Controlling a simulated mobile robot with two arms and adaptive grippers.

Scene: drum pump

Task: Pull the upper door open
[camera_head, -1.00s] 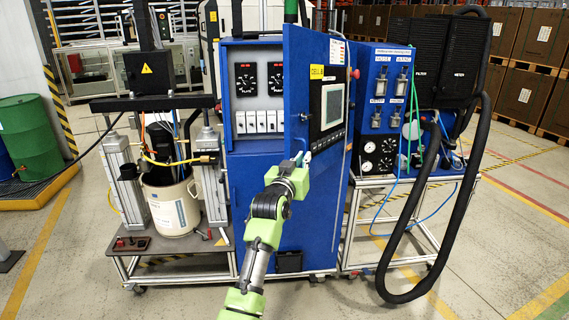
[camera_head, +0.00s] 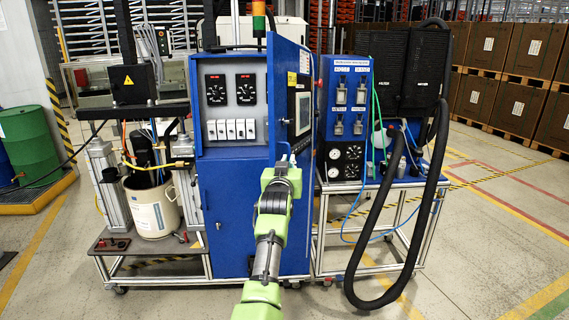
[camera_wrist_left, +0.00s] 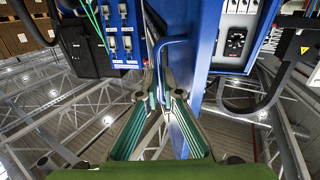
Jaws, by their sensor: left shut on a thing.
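The upper door (camera_head: 290,60) of the blue cabinet (camera_head: 230,200) stands open, swung out toward me, with a screen panel (camera_head: 301,113) on its outer face. Its free edge is nearer to me. My left gripper (camera_head: 291,160) is at the door's lower part, its fingertips partly hidden by the wrist in the head view. Inside the opening are two black dials and a row of white switches (camera_head: 231,129). My right gripper is not in view.
A drum pump stand with a pale bucket (camera_head: 152,210) is at the left, near a green drum (camera_head: 30,139). At the right a cart (camera_head: 375,215) carries a blue panel, and a thick black hose (camera_head: 352,275) hangs in front. The front floor is clear.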

